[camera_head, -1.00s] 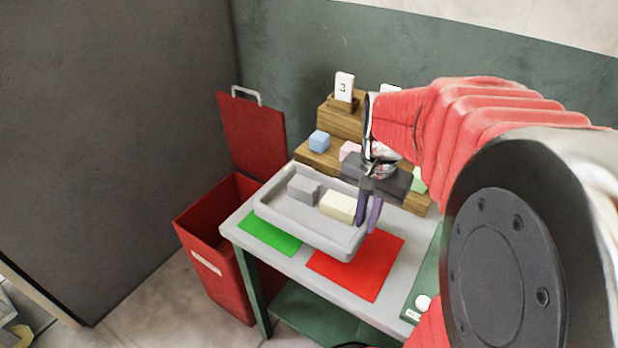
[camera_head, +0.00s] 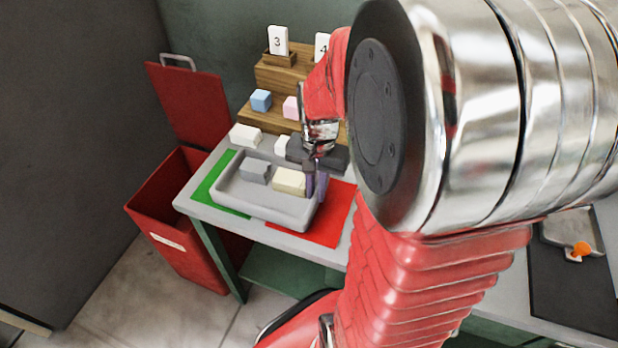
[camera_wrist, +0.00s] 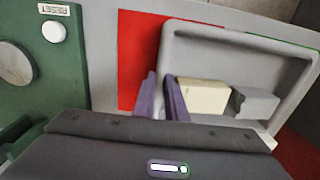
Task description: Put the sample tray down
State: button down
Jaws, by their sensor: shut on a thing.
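The sample tray (camera_head: 262,209) is a shallow light-grey tray with raised walls. It holds a grey block (camera_head: 255,170) and a cream block (camera_head: 290,181). My gripper (camera_head: 317,188) has its purple fingers shut on the tray's right-hand wall, close beside the cream block. The tray looks level and overlaps the green mat (camera_head: 214,181) and the red mat (camera_head: 331,216). I cannot tell whether its underside touches the table. In the wrist view, my fingers (camera_wrist: 163,97) pinch the tray wall (camera_wrist: 167,56) near the red mat (camera_wrist: 137,57).
A red bin (camera_head: 160,205) with its lid up stands left of the grey table (camera_head: 185,200). White blocks (camera_head: 245,136) sit behind the tray. A wooden stepped stand (camera_head: 285,75) with coloured blocks and number cards is at the back. A green reset panel (camera_wrist: 45,80) lies beside the red mat.

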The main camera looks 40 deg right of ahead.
jog(key=shift+f, duration=0.3)
jog(key=c, duration=1.8)
grip_release()
notch_tip(320, 180, up, 13)
jog(key=shift+f, duration=0.2)
jog(key=shift+a, duration=0.1)
jog(key=s+a+r+n+t, duration=0.1)
jog(key=s+a+n+t, duration=0.1)
jog(key=a+n, duration=0.3)
jog(key=s+a+r+n+t, duration=0.2)
jog(key=a+n, duration=0.4)
jog(key=a, duration=0.4)
jog(key=shift+s+a+t, duration=0.2)
jog(key=shift+s+t, duration=0.4)
jog(key=shift+t, duration=0.1)
